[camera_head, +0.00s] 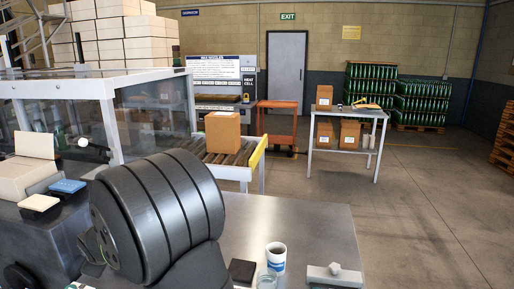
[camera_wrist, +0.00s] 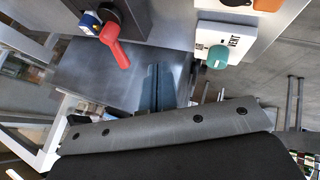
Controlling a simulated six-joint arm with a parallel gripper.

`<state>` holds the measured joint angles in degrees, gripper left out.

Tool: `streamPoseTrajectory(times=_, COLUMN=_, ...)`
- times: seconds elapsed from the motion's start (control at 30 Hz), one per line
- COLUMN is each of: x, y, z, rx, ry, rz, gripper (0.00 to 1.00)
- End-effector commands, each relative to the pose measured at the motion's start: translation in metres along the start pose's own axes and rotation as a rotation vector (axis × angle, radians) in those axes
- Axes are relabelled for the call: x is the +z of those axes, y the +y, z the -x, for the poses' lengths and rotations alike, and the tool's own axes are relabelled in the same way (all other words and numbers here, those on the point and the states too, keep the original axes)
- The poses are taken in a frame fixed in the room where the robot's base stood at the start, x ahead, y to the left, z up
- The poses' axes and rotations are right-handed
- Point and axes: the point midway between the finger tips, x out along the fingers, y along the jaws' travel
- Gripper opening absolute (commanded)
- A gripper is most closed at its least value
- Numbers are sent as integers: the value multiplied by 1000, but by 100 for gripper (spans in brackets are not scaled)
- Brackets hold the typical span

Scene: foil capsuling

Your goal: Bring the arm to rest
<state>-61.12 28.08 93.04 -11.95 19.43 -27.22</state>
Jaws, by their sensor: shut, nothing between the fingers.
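My gripper (camera_wrist: 158,72) shows in the wrist view as two narrow blue-grey fingers side by side, shut and empty. They stick out past a grey bolted plate of my own wrist. Behind them is a flat grey metal surface (camera_wrist: 90,75). A red lever (camera_wrist: 116,46) is up and left of the fingertips, and a white box with a teal knob (camera_wrist: 218,56) is up and right; the fingers appear apart from both. In the head view my large dark arm link fills the lower middle, and I cannot make out the gripper there.
A metal bench (camera_head: 310,225) holds a white-and-blue cup (camera_head: 276,256), a clear glass (camera_head: 266,278) and a grey block (camera_head: 334,275). A framed, glazed machine (camera_head: 75,88) stands left. A carton (camera_head: 222,132) sits on the roller conveyor (camera_head: 232,158). Open floor (camera_head: 420,210) lies right.

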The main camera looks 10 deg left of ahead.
Motion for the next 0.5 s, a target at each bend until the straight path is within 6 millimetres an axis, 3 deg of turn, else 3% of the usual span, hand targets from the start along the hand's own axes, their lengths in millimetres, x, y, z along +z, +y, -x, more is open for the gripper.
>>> streamPoseTrajectory(times=0.3, x=-1, y=0, z=50, rx=2, ry=2, rz=1, gripper=0)
streamPoseTrajectory(times=0.5, x=28, y=0, z=42, rx=-66, ry=-54, rz=-139, gripper=0)
